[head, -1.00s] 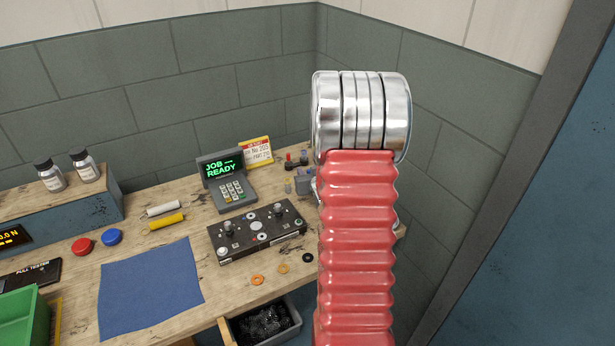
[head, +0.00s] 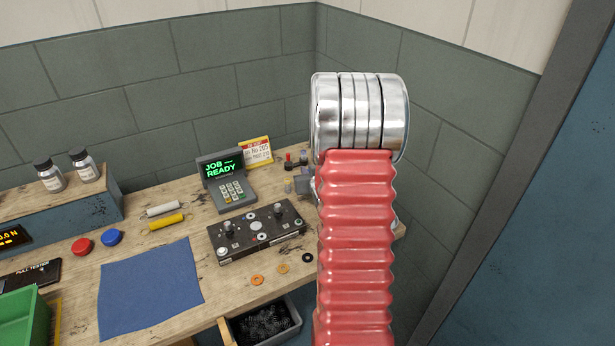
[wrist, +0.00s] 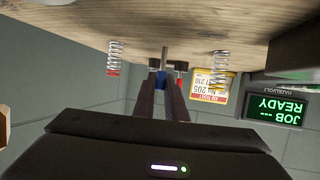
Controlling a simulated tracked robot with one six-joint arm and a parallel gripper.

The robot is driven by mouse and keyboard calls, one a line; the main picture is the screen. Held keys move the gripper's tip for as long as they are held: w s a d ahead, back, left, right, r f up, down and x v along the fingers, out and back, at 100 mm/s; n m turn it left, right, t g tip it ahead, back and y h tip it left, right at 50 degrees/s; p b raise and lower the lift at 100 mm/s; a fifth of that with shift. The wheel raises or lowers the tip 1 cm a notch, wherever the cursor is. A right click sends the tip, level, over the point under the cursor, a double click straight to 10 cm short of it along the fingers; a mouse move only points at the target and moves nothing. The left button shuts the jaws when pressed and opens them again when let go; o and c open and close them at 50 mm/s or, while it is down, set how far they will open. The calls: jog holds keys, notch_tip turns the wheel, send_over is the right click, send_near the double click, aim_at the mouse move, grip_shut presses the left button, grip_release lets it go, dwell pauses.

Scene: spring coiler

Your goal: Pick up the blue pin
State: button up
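In the wrist view, which hangs upside down, a small blue part (wrist: 160,77), apparently the blue pin, shows between the fingertips of my gripper (wrist: 160,87). A grey shaft (wrist: 164,55) runs from near it toward the wooden bench. The two dark fingers lie on either side of the blue part. I cannot tell whether they touch it. In the head view my gripper is hidden behind my arm, and I cannot make out the blue pin for certain.
Coil springs (wrist: 114,57) (wrist: 219,63) stand on both sides of the fingers. Red-topped parts (head: 289,160) are near the back corner. A control box (head: 257,231), a keypad terminal (head: 228,180) and a yellow-red card (head: 257,152) stand nearby. Walls close the corner.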

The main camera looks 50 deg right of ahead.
grip_shut()
jog(key=shift+r, duration=0.1)
notch_tip(320, 180, up, 10)
jog(key=shift+f, duration=0.1)
dwell(0.5)
jog(key=shift+a, duration=0.1)
dwell(0.4)
